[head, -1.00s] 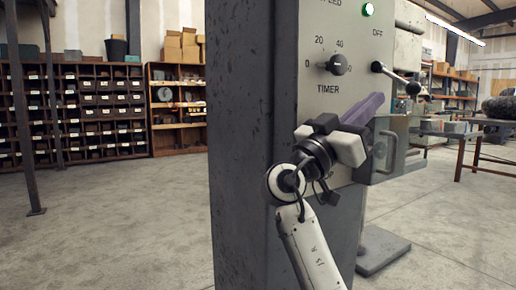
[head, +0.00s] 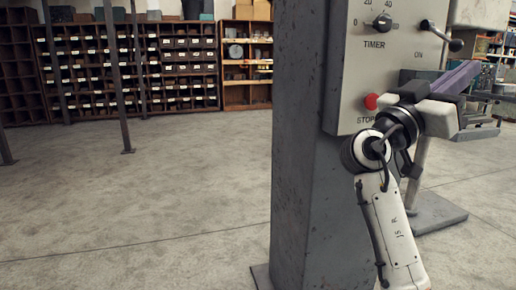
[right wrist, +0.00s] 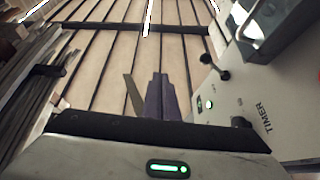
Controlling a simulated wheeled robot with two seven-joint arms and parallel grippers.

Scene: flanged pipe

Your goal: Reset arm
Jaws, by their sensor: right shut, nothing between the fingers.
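My right gripper (head: 460,78) is in front of the grey machine, beside the lower right of its control panel (head: 352,85). Its purple fingers are shut with nothing between them and point away to the upper right. In the right wrist view the closed fingers (right wrist: 160,98) show at the middle, apart from the panel on the right. The white right forearm (head: 392,230) rises from the bottom of the head view. My left gripper is not in view.
The panel carries a timer knob (head: 383,22), a black-knobbed lever (head: 440,34) and a red stop button (head: 371,101). A green light (right wrist: 210,104) glows on it. The machine's column (head: 300,160) stands left of my arm. Concrete floor (head: 140,200) is open at left, before shelving (head: 130,65).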

